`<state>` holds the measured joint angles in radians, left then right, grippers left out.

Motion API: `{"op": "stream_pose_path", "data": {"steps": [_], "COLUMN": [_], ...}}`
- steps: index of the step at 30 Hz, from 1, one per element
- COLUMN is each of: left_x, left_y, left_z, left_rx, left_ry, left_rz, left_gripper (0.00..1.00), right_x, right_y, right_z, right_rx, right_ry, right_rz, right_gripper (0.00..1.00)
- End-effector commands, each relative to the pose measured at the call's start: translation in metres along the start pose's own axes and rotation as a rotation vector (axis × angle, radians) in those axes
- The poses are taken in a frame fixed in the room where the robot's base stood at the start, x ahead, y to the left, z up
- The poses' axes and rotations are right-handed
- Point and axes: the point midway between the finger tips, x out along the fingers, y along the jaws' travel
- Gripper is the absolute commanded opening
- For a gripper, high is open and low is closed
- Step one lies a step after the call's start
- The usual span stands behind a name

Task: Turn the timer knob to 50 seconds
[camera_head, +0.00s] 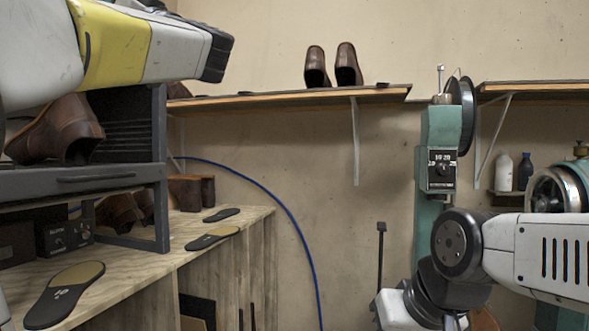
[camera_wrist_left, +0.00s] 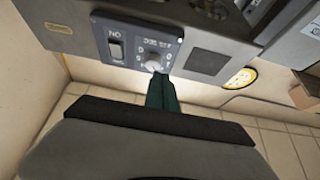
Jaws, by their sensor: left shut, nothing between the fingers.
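In the left wrist view, a small pale round knob (camera_wrist_left: 153,62) sits on a dark blue-grey control panel (camera_wrist_left: 131,44). Small white marks surround the knob, too blurred to read as a setting. My left gripper (camera_wrist_left: 161,78) shows its dark green fingers, shut with nothing visible between them. Their tips are just below the knob in the picture, and I cannot tell whether they touch it. In the head view, a black dial plate (camera_head: 441,170) is on a teal machine column (camera_head: 434,215). My right gripper is not in view.
In the head view, a wooden bench (camera_head: 225,222) with soles and a dark rack (camera_head: 160,190) with shoes stand at left. A wall shelf (camera_head: 270,99) runs behind.

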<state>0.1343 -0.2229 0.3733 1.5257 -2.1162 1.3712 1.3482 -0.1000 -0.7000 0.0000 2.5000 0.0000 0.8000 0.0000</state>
Motion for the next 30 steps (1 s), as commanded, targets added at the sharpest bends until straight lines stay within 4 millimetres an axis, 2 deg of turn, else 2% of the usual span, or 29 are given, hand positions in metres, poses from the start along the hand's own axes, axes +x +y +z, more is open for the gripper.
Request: {"op": "stream_pose_path", "data": {"steps": [9, 16, 22, 26, 30], "left_x": [0.001, 0.0, -0.004, 0.003, 0.019], "left_y": [0.003, 0.019, 0.027, 0.028, 0.027], "left_z": [-0.003, -0.014, -0.016, -0.011, -0.003], "left_rx": [-0.007, -0.017, -0.003, 0.001, 0.002], "left_ry": [-0.016, -0.152, -0.242, -0.253, -0.251], "left_rz": [-0.001, -0.009, -0.001, -0.001, -0.003], "left_gripper": [0.0, 0.0, 0.0, 0.0, 0.0], "right_x": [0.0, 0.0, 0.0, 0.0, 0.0], "right_y": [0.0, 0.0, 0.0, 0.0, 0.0], "right_z": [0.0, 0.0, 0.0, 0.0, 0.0], "right_rx": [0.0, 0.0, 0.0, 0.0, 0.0], "right_ry": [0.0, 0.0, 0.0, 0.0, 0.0], "right_rz": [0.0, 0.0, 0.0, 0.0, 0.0], "right_gripper": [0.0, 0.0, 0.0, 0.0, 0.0]}}
